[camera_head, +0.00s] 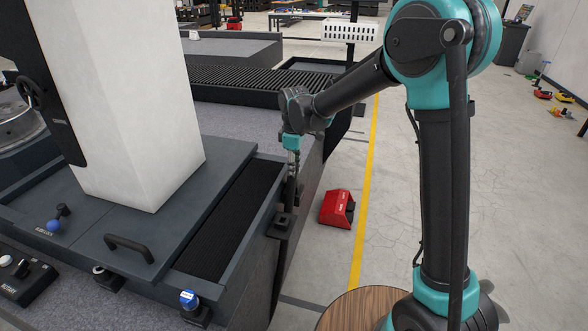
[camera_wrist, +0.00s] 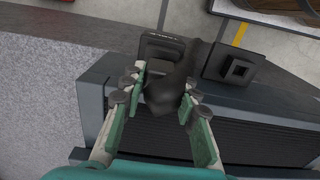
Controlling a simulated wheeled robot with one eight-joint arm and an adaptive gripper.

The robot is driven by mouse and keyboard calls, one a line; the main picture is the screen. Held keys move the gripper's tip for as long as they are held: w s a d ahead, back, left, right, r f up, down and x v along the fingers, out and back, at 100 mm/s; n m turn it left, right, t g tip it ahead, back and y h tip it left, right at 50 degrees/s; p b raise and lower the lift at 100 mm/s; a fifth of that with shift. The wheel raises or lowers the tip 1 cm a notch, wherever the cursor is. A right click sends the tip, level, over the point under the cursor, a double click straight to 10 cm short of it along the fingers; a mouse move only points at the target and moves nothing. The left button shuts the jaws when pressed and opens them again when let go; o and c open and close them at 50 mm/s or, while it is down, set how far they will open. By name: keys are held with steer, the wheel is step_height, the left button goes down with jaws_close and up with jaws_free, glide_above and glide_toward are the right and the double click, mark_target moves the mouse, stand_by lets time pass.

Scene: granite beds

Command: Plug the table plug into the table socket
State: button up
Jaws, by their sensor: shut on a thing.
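My gripper (camera_head: 292,172) points down at the outer edge of the machine table in the head view. In the wrist view its teal fingers (camera_wrist: 160,95) are shut on a dark plug (camera_wrist: 168,92). A dark elongated part of the plug runs up and right from the fingers. A black box with a square opening (camera_wrist: 238,68), likely a socket, sits just right of the plug. A black labelled housing (camera_wrist: 158,45) lies just beyond the plug; its label is too small to read. In the head view a small black box (camera_head: 284,222) is below my gripper. The plug's lower end is hidden from the wrist camera.
The machine table (camera_head: 185,215) carries a white column (camera_head: 135,100) and a black ribbed cover (camera_head: 235,220). A red box (camera_head: 337,208) stands on the floor to the right, near a yellow line (camera_head: 362,220). A round wooden top (camera_head: 350,310) is at the front.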

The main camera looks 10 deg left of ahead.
steer(key=shift+f, duration=0.45)
steer(key=o, duration=1.2)
steer(key=shift+o, duration=0.2)
steer(key=shift+r, duration=2.5)
steer(key=shift+r, duration=0.1)
